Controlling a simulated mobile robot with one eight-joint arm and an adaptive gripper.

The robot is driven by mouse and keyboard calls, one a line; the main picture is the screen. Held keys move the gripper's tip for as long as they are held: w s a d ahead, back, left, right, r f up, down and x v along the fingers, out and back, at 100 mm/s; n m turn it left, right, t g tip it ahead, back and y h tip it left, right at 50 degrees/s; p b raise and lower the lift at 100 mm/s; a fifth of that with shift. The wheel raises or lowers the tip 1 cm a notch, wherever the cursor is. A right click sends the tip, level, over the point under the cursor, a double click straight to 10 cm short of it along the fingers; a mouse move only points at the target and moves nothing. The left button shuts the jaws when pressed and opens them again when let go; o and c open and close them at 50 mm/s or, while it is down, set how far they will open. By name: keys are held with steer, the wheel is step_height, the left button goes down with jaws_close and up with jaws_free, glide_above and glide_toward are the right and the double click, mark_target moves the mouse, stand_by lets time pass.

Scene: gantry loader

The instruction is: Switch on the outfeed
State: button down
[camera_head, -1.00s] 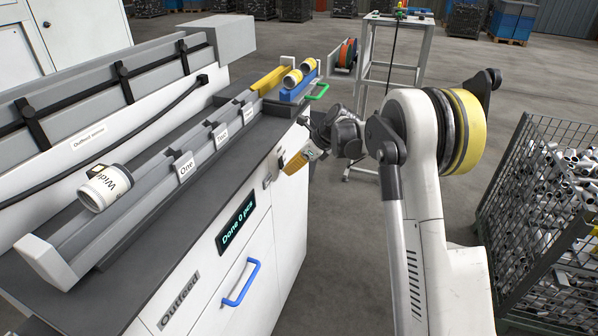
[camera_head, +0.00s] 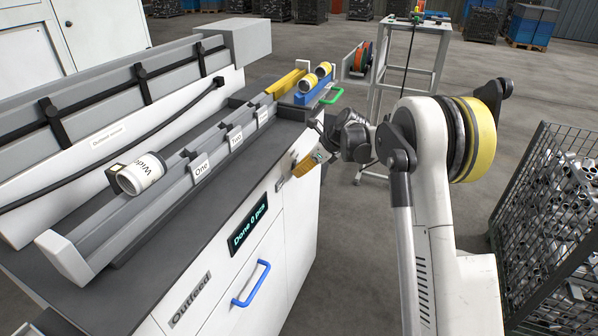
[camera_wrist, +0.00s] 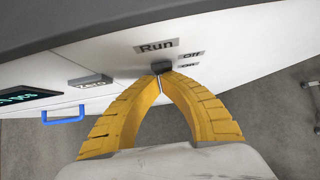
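The outfeed cabinet (camera_head: 300,228) is white with a dark top, an "Outfeed" label and a display reading "Done 0 pcs" (camera_head: 248,224). In the wrist view, a small dark switch (camera_wrist: 161,66) sits on its white face beside a "Run" label (camera_wrist: 156,46), with "Off" (camera_wrist: 191,56) and "On" labels to its right. My gripper (camera_wrist: 160,78) has yellow fingers whose tips meet right at the switch; I cannot tell whether they touch it. In the head view, my gripper (camera_head: 307,174) is close to the cabinet's face, and the switch cannot be made out.
A white can (camera_head: 144,175) lies in the grey trough (camera_head: 105,240) left of sign One. Several yellow and white cans lie in a blue holder (camera_head: 316,93) at the far end. A blue handle (camera_head: 252,284) sticks out below. A wire crate (camera_head: 540,210) of metal parts stands right.

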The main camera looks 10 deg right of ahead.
steer(key=shift+r, duration=0.5)
steer(key=shift+s+d, duration=0.1)
steer(key=shift+s+d, duration=0.15)
steer(key=shift+d, duration=0.1)
steer(key=s+d+f+p+v, duration=0.1)
steer(key=p+v, duration=0.3)
steer(key=v, duration=0.8)
steer(key=shift+d, duration=0.25)
steer(key=shift+s, duration=0.1)
